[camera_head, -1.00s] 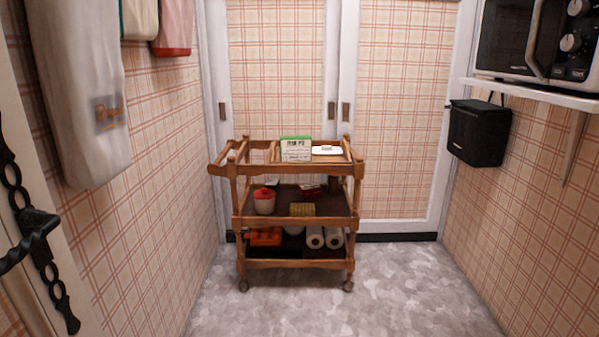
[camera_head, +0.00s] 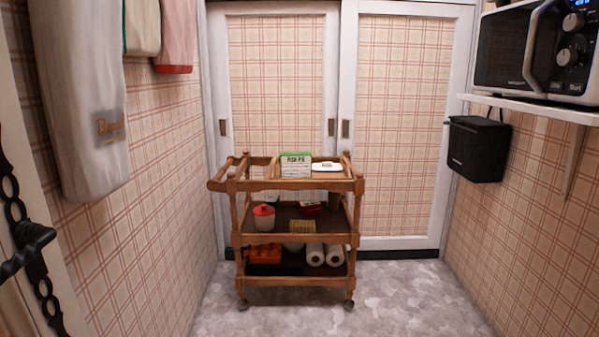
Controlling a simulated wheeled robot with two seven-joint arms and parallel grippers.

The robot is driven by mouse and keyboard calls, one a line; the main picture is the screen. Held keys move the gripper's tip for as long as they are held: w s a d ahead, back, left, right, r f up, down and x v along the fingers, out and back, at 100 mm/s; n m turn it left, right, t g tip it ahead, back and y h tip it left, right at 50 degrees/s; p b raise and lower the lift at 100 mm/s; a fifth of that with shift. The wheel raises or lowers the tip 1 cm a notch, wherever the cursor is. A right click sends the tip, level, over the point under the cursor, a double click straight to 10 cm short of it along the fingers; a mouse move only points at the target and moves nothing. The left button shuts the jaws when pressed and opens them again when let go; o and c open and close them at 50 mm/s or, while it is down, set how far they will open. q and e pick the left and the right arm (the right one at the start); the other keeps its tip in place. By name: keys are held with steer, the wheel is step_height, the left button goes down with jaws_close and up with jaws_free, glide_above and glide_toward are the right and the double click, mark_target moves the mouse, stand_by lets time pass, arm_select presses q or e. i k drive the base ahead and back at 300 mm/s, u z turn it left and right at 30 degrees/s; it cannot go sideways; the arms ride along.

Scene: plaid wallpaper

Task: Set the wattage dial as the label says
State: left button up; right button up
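A microwave (camera_head: 505,52) stands on a wall shelf at the upper right, cut off by the picture's edge. Its control panel shows a lit blue display (camera_head: 573,20) at the top and two round dials, an upper one (camera_head: 570,54) and a lower one (camera_head: 563,84). Their settings are too small to read. A green and white box with a printed label (camera_head: 296,165) stands on the top tier of a wooden trolley (camera_head: 296,241); its smaller print is not legible. A white dish (camera_head: 327,167) is beside it. Neither of my grippers is in view.
The trolley's lower tiers hold a red-lidded pot (camera_head: 264,218), paper rolls (camera_head: 315,254) and an orange item (camera_head: 265,253). A black box (camera_head: 477,149) hangs below the shelf (camera_head: 540,106). Towels (camera_head: 80,95) hang at left. Floor right of the trolley is clear.

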mark_target(574, 22)
steer(key=z, duration=1.2)
steer(key=i, duration=0.65)
steer(key=u, duration=0.05)
